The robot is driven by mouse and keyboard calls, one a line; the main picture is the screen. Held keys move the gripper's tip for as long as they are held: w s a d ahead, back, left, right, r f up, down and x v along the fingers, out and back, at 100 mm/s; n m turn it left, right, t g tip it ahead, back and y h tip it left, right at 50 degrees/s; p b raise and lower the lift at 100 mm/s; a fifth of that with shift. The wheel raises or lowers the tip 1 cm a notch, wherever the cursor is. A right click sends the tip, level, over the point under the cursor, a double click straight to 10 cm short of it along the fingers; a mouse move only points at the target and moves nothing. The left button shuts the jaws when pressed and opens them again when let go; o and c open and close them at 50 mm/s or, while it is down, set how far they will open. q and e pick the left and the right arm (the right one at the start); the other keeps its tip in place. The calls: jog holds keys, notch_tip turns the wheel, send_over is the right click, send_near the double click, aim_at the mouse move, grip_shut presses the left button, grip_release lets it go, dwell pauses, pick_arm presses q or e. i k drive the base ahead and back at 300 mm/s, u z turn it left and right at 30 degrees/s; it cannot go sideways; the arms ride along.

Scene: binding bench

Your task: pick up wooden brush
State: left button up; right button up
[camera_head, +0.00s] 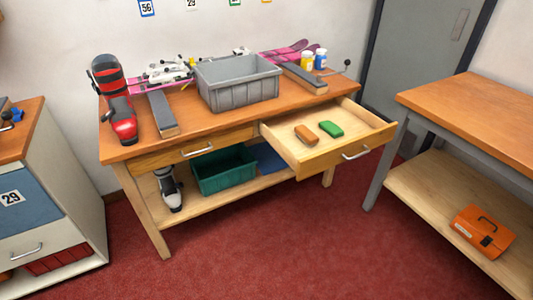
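An open drawer (372,143) juts out from the right half of the wooden bench. Inside it lies a small brown block (306,134) with rounded edges, which looks like the wooden brush. Its underside is hidden, so I cannot see any bristles. A green block (331,128) of similar size lies just to its right. Neither of my grippers is in view.
The bench top holds a grey bin (238,83), a red and black ski boot (114,100), skis and small bottles (307,60). A green crate (224,170) stands on the lower shelf. An orange toolbox (483,231) sits under the right table. The red floor in front is clear.

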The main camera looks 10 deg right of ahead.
aim_at(309, 138)
jog(key=u, duration=0.3)
jog(key=k, duration=0.35)
jog(key=z, duration=1.25)
jog(key=i, duration=2.15)
jog(key=u, duration=1.05)
